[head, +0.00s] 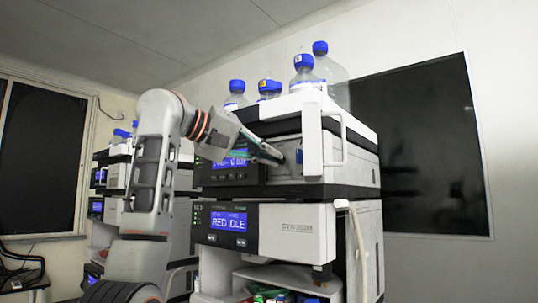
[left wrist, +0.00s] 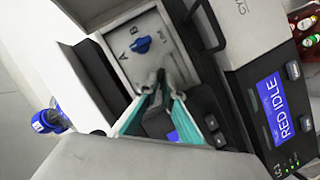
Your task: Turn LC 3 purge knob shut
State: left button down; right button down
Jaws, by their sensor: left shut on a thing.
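The LC 3 unit (head: 286,232) has a lit RED IDLE display, which also shows in the left wrist view (left wrist: 281,108). Above it is a recessed pale panel with a blue knob (left wrist: 142,45) between the letters A and B; this knob also shows in the head view (head: 299,156). My left gripper (head: 277,157) reaches in from the left to this panel. In the left wrist view its teal fingers (left wrist: 158,85) are closed just below the blue knob, apart from it, on the small greyish purge knob, mostly hidden between the tips. My right gripper is not in view.
A white open door (head: 311,135) with a handle stands right beside the gripper. Blue-capped bottles (head: 304,72) stand on top of the stack. Another stack (head: 115,180) is behind my arm at left. Vials (head: 270,297) sit on a lower shelf.

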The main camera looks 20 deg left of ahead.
pick_arm(q)
jog(key=shift+s+d+m+t+y+p, duration=0.15)
jog(key=shift+m+y+p, duration=0.55)
jog(key=shift+m+y, duration=0.8)
jog(key=shift+w+d+m+t+y+p, duration=0.15)
jog(key=shift+m+y+p, duration=0.65)
jog(key=shift+m, duration=1.2)
jog(key=shift+s, duration=0.1)
jog(key=c, duration=2.2)
grip_release()
jog(key=shift+r, duration=0.1)
jog(key=shift+s+r, duration=0.1)
jog(key=v, duration=1.2)
jog(key=shift+d, duration=0.1)
